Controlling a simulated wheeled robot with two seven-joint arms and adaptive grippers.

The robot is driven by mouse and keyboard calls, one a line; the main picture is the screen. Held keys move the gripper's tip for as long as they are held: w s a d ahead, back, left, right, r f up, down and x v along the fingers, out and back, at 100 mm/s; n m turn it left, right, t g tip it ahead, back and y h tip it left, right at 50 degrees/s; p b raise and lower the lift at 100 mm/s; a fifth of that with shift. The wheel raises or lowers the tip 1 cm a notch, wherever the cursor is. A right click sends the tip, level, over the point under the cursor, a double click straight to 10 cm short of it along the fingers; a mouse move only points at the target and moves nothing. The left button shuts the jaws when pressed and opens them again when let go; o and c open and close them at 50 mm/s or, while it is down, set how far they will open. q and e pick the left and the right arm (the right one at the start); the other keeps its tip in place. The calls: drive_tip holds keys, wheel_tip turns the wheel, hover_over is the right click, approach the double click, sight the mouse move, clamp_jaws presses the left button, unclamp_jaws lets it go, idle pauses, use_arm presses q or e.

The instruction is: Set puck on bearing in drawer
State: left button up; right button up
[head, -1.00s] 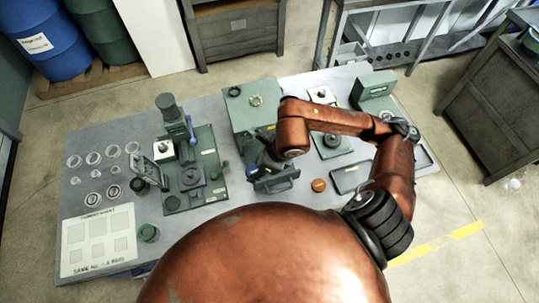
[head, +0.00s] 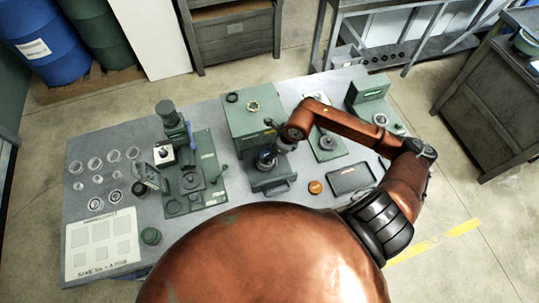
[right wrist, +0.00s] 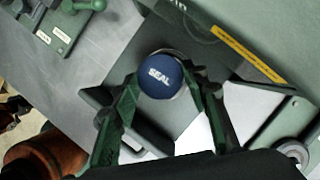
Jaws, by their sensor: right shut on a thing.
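A blue puck marked SEAL (right wrist: 160,75) is between the fingers of my right gripper (right wrist: 161,82), which is shut on it. In the head view the right gripper (head: 268,154) is over the open drawer (head: 274,186) at the front of the green cabinet. A pale metal rim, apparently the bearing (right wrist: 178,56), shows around the puck's upper edge. The puck covers most of it. I cannot tell whether the puck touches the bearing. My left gripper is not in view.
The green cabinet (head: 247,121) has a brass-coloured ring on top. A green press (head: 190,170) stands to its left, and a dark tray (head: 350,179) and an orange disc (head: 315,187) lie to its right. Several clear rings lie at the far left.

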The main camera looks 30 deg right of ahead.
drive_tip(key=shift+w+d+f, duration=0.15)
drive_tip(key=shift+d+f, duration=0.05)
drive_tip(key=shift+f, duration=0.1)
wheel_tip(320, 180, down, 2)
drive_tip(key=shift+f+p, duration=0.1)
drive_tip(key=shift+p, duration=0.6)
drive_tip(key=shift+f, duration=0.3)
drive_tip(key=shift+f, duration=0.1)
drive_tip(key=o, duration=1.1)
